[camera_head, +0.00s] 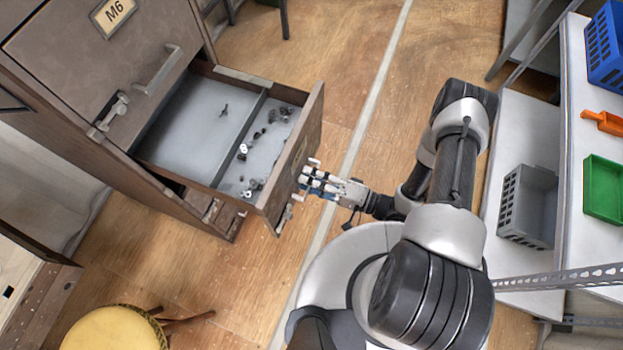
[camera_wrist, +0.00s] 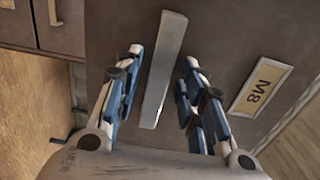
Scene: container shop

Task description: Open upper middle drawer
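A brown cabinet (camera_head: 62,152) has one drawer (camera_head: 233,74) pulled far out, below a closed front labelled M6 (camera_head: 115,14). The drawer has a grey interior with a divider and several small dark and light parts. In the wrist view its front (camera_wrist: 228,42) bears an M8 label (camera_wrist: 262,86) and a grey bar handle (camera_wrist: 166,62). My gripper (camera_head: 309,172) is at the outer face of the drawer front. In the wrist view my gripper (camera_wrist: 163,60) is open, with fingers on either side of the handle and gaps visible beside it.
A yellow round stool (camera_head: 112,329) stands at the lower left. White shelves (camera_head: 522,125) on the right hold a grey crate (camera_head: 529,205), a green bin (camera_head: 604,187), an orange scoop (camera_head: 604,122) and a blue crate (camera_head: 607,48).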

